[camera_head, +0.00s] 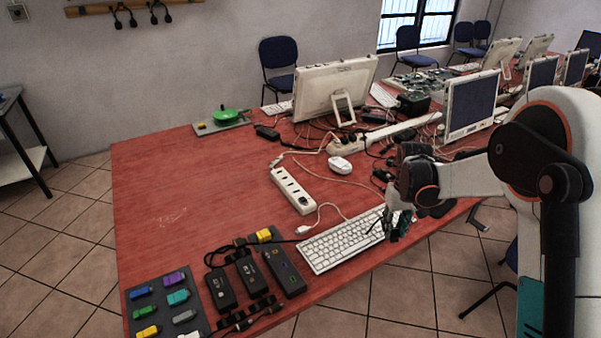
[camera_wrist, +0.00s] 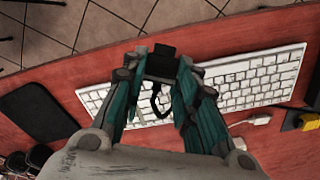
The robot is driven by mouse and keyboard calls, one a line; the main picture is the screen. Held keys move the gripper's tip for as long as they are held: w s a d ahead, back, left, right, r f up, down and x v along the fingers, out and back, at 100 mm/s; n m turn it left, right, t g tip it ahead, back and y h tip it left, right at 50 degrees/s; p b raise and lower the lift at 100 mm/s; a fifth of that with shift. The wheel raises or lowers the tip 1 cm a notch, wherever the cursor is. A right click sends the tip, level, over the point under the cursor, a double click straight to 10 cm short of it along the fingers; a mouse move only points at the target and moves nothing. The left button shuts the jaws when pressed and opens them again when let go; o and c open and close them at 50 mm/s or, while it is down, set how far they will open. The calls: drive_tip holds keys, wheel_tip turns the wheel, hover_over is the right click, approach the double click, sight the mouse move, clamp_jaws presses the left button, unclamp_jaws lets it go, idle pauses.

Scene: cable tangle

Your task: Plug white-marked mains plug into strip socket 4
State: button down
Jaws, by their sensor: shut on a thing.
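My gripper (camera_head: 393,227) is at the right end of the white keyboard, above the table's front edge. In the wrist view, its teal fingers (camera_wrist: 161,72) are shut on a black plug (camera_wrist: 160,64). A black cable loop hangs below the plug, between the fingers. I cannot make out a white mark on the plug. The white power strip (camera_head: 292,190) lies on the red table, left of and behind the gripper, clear of it. Its sockets form one row and the nearest end looks dark; socket numbers are not readable.
The white keyboard (camera_head: 340,241) lies under and left of the gripper. Black adapters (camera_head: 250,275) and a tray of coloured connectors (camera_head: 167,305) are at front left. A white cable end (camera_head: 304,229) lies between strip and keyboard.

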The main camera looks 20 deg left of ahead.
drive_tip(key=w+a+n+t+y, duration=0.2)
drive_tip(key=w+a+t, duration=0.15)
drive_tip(key=a, duration=0.45)
drive_tip(key=w+a+n+t+y, duration=0.25)
drive_tip(key=w+a, duration=0.25)
drive_tip(key=a, duration=0.4)
wheel_tip(320, 180, up, 2)
drive_tip(key=t+y, duration=0.2)
drive_tip(key=y, duration=0.3)
hover_over(300, 195)
drive_tip(key=shift+n, duration=0.35)
drive_tip(key=shift+f+b, duration=0.55)
drive_tip(key=shift+f, duration=1.8)
drive_tip(key=shift+s+b, duration=0.1)
drive_tip(key=shift+b, duration=0.3)
drive_tip(key=shift+f+b, duration=0.85)
drive_tip(key=shift+f, duration=0.15)
